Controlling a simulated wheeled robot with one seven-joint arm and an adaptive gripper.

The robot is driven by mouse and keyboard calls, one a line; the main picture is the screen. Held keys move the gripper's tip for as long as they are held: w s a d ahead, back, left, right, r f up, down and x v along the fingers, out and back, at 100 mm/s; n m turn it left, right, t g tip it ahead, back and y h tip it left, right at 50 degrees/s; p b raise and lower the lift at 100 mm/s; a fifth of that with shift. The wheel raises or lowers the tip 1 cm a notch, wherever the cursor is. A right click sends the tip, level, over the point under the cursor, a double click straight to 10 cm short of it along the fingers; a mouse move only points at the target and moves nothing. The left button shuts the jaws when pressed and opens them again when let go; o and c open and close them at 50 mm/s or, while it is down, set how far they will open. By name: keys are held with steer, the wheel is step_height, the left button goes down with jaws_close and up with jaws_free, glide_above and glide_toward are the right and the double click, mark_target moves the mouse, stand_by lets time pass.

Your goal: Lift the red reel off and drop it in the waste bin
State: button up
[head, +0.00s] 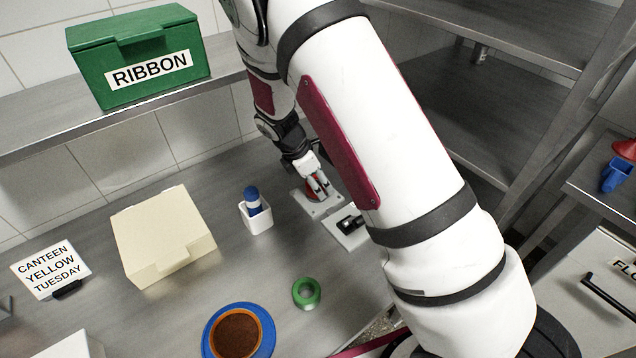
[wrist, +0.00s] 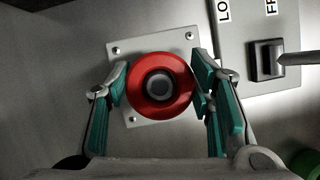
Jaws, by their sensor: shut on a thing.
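The red reel (wrist: 138,97) sits around a dark round post (wrist: 158,84) on a pale screwed plate (wrist: 120,50) in the wrist view. My gripper (wrist: 162,88) has one finger on each side of the reel and is shut on it. In the head view my gripper (head: 318,181) points down at the plate (head: 318,206), and a bit of the red reel (head: 313,187) shows between the fingers. I cannot tell whether the reel is raised off the plate. I cannot make out a waste bin in either view.
A switch plate (head: 345,228) stands close to the reel's plate. A white cup with a blue item (head: 254,205), a green ring (head: 306,293), a blue-rimmed brown dish (head: 212,335) and a cream box (head: 163,240) stand on the metal counter. A green RIBBON box (head: 140,58) is on the shelf above.

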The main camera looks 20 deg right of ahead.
steer(key=shift+r+p, duration=0.55)
steer(key=shift+r, duration=1.8)
steer(key=shift+r, duration=0.1)
steer(key=shift+r+p, duration=0.4)
steer(key=shift+r, duration=1.55)
